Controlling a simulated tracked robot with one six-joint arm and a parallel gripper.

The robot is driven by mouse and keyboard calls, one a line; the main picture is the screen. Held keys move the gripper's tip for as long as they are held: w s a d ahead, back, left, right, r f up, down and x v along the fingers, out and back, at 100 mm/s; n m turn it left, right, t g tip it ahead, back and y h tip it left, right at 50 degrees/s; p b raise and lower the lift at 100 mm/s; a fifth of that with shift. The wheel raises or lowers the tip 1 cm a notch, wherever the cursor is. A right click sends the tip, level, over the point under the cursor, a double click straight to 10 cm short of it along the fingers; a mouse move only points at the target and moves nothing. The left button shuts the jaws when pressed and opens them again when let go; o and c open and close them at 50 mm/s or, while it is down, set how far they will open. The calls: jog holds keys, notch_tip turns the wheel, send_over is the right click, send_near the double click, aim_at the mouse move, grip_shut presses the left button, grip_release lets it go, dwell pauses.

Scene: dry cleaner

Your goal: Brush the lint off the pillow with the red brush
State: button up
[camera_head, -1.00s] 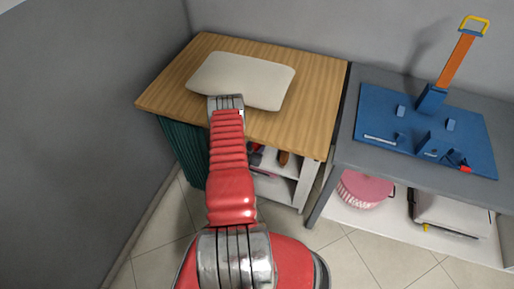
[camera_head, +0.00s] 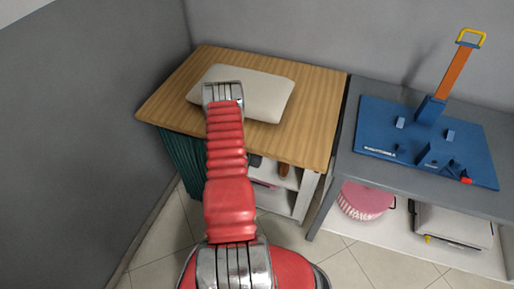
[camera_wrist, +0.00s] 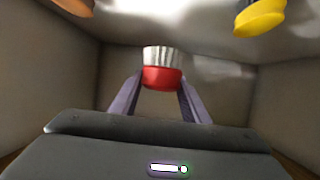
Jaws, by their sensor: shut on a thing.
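The pale, cream pillow (camera_head: 262,96) lies on the wooden table top. My gripper shows in the wrist view (camera_wrist: 160,90), its two grey-purple fingers shut on the sides of the red brush (camera_wrist: 162,78). The brush has a red body and a white ridged part above it in that view. In the head view my red arm reaches over the pillow's left part and hides my fingers and the brush. I cannot tell whether the brush touches the pillow. No lint can be made out on the pillow in the head view.
The wooden table (camera_head: 312,125) stands in a wall corner. A grey table (camera_head: 345,184) beside it holds a blue board (camera_head: 385,125) with an upright orange handle. A pink basket (camera_head: 365,199) sits below. Orange (camera_wrist: 75,6) and yellow (camera_wrist: 260,18) things at the wrist view's top are unclear.

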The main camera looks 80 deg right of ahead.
dwell(0.4)
jog(key=w+a+r+n+t+y, duration=0.2)
jog(key=w+a+r+n+t, duration=0.2)
jog(key=w+a+r, duration=0.6)
jog(key=w+a+r+n+t+y, duration=0.1)
jog(key=w+a+r+n+t, duration=0.35)
jog(key=w+a, duration=0.95)
jog(key=w+a+r+n+t+y, duration=0.2)
jog(key=w+a+r+n+t, duration=0.2)
jog(key=w+a+r, duration=0.85)
jog(key=w+a+r+n+t+y, duration=0.1)
jog(key=w+a+r+n+y, duration=0.1)
jog(key=a, duration=0.7)
jog(key=w+a+r+n+t+y, duration=0.1)
jog(key=w+a+r+n+y, duration=0.2)
jog(key=w+a+r, duration=0.2)
jog(key=w+a+r+n+t+y, duration=0.1)
jog(key=w+a+r+n+y, duration=0.1)
jog(key=a+r, duration=0.5)
jog(key=w+a+y, duration=0.1)
jog(key=a, duration=0.5)
jog(key=shift+w+a, duration=0.35)
